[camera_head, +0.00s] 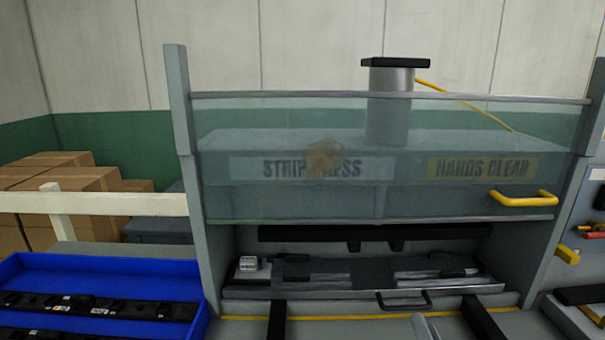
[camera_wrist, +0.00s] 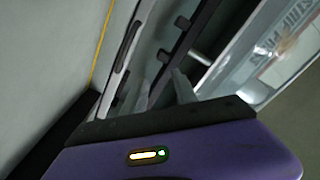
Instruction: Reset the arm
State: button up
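My gripper (camera_wrist: 165,84) shows in the wrist view, with a purple body and a black bar across its front. Two grey fingers stand out from the bar with a gap between them, and I see nothing held there. Past the fingers lie a dark rail and part of the strip press. The strip press (camera_head: 215,235) fills the middle of the head view. Its clear guard (camera_head: 290,115) is raised above the open bay, and a fixture with dark strips (camera_head: 370,272) lies inside.
A blue tray (camera_head: 100,285) with several black clips lies at the left. Behind it are a white rail (camera_head: 90,203) and cardboard boxes (camera_head: 60,180). A yellow guard handle (camera_head: 524,198) juts out at the right. A black handle (camera_head: 404,305) is at the fixture's front.

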jog(key=s+a+f+n+g, duration=0.1)
jog(key=s+n, duration=0.4)
jog(key=s, duration=1.5)
jog(key=s+a+f+n+g, duration=0.2)
jog(key=s+f+n, duration=0.1)
jog(key=s, duration=1.7)
jog(key=shift+a+f+n+g, duration=0.3)
jog(key=shift+n+g, duration=0.1)
jog(key=shift+n, duration=0.5)
